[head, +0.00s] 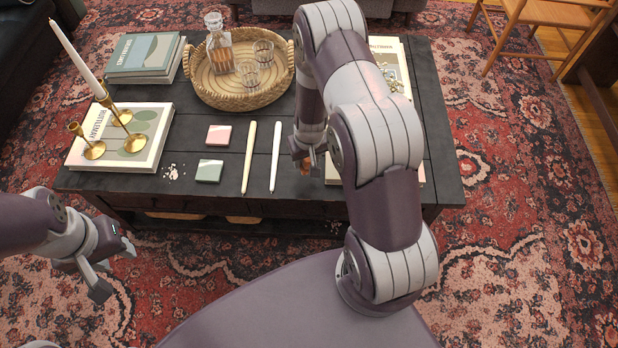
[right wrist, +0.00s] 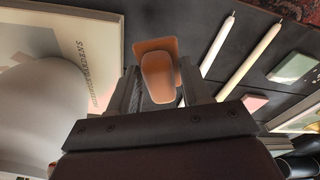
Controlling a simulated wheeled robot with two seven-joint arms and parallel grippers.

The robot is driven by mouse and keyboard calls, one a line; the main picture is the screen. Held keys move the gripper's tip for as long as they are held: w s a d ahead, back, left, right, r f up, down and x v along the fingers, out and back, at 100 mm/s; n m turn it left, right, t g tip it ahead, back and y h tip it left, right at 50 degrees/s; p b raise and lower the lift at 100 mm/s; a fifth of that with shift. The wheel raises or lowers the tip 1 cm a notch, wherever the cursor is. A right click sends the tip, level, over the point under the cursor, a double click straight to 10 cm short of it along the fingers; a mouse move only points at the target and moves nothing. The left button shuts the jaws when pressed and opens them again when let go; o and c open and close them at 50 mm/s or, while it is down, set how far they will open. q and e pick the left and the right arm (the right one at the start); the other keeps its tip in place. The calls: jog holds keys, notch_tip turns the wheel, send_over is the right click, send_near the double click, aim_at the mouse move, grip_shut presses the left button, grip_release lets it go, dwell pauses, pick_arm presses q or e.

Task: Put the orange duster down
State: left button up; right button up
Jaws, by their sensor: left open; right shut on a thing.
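The orange duster (right wrist: 158,72) is between the fingers of my right gripper (right wrist: 160,90) in the right wrist view. In the head view only a small part of the duster (head: 306,167) shows under my right gripper (head: 308,155), over the dark table (head: 310,200) near its front edge. I cannot tell whether the duster touches the tabletop. My left gripper (head: 112,270) is open and empty, in front of the table at the left.
Cream (head: 249,157) and white (head: 275,157) candles lie left of my right gripper. Pink (head: 218,135) and green (head: 209,170) boxes and crumbs (head: 173,172) lie further left. A wicker tray (head: 200,90) holds a decanter and glasses. A book with candlesticks (head: 75,155) stands left.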

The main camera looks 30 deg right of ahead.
aim_at(306, 177)
notch_tip(306, 177, down, 4)
jog(key=shift+w+r+b, duration=0.1)
jog(key=shift+r+b, duration=0.15)
jog(key=shift+b, duration=0.3)
jog(key=shift+a+f+b, duration=0.1)
jog(key=shift+f+b, duration=1.05)
jog(key=shift+f, duration=0.75)
jog(key=o, duration=0.9)
jog(key=shift+r, duration=0.1)
pick_arm(q)
notch_tip(306, 177, down, 5)
jog(key=shift+r, duration=0.2)
pick_arm(e)
jog(key=shift+o, duration=0.2)
